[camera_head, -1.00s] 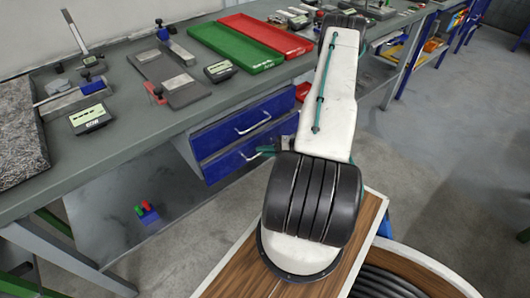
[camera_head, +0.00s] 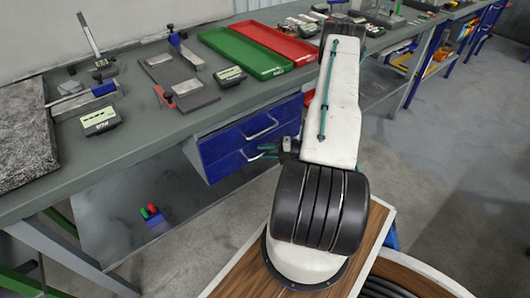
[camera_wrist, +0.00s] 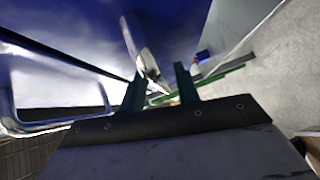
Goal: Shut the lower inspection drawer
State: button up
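Two blue drawers sit one above the other under the grey bench. The upper drawer (camera_head: 228,139) has a silver bar handle. The lower inspection drawer (camera_head: 224,168) is below it, with its handle (camera_head: 254,155) close to my gripper. How far it stands out is hard to tell. My gripper (camera_head: 267,150) is at the right part of the lower drawer's front, partly hidden by my arm. In the wrist view, its two green fingers (camera_wrist: 159,88) are apart in front of a blue surface. A silver bar (camera_wrist: 142,55) shows beyond them; whether they touch it is unclear.
The bench top (camera_head: 145,125) holds a green tray (camera_head: 243,52), a red tray (camera_head: 280,42), gauges and a granite plate (camera_head: 25,135). A bench leg (camera_head: 65,260) stands at the left. A small blue block with red and green parts (camera_head: 151,215) lies on the lower shelf.

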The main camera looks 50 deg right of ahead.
jog(key=f+v, duration=0.1)
jog(key=v, duration=0.6)
jog(key=shift+s+d+r, duration=0.2)
jog(key=shift+r, duration=0.2)
